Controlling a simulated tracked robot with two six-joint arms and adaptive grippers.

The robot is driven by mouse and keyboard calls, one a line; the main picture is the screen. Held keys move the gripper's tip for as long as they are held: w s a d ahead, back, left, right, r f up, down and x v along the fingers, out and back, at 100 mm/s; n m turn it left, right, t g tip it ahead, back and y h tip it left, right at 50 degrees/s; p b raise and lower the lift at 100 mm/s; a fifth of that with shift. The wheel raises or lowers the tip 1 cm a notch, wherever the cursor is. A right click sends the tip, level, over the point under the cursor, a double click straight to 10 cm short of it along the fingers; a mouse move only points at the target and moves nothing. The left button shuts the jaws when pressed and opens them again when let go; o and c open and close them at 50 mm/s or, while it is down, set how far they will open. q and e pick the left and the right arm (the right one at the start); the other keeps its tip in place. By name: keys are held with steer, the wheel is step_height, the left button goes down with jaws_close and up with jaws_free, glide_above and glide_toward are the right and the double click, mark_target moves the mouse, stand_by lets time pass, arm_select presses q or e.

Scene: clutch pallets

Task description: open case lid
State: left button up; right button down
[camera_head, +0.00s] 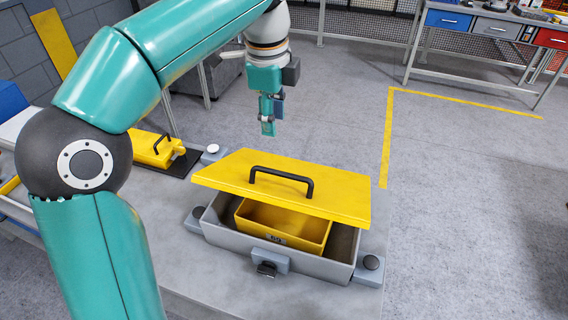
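The case (215,228) is a grey box with a latch on its front, standing on the grey table. Its yellow lid (225,174) has a black handle (282,175). The lid is raised at the front and tilted, so the inside shows. A yellow inner tray (262,222) sits in the case. My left gripper (268,133) points down above and behind the lid, apart from it. Its fingers overlap from this angle, so their opening is hard to judge. My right gripper is not in view.
A yellow block with a black handle (152,148) lies on a dark plate at the table's left. Grey clamps with round knobs (371,263) flank the case. A workbench with drawers (495,28) stands at the back right. The floor right of the table is clear.

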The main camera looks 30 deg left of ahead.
mark_target(280, 172)
arm_select(q)
steer(key=f, duration=0.5)
steer(key=w+f, duration=0.1)
steer(key=f, duration=0.9)
steer(key=shift+w, duration=0.4)
steer(key=shift+r, duration=0.1)
jaws_close()
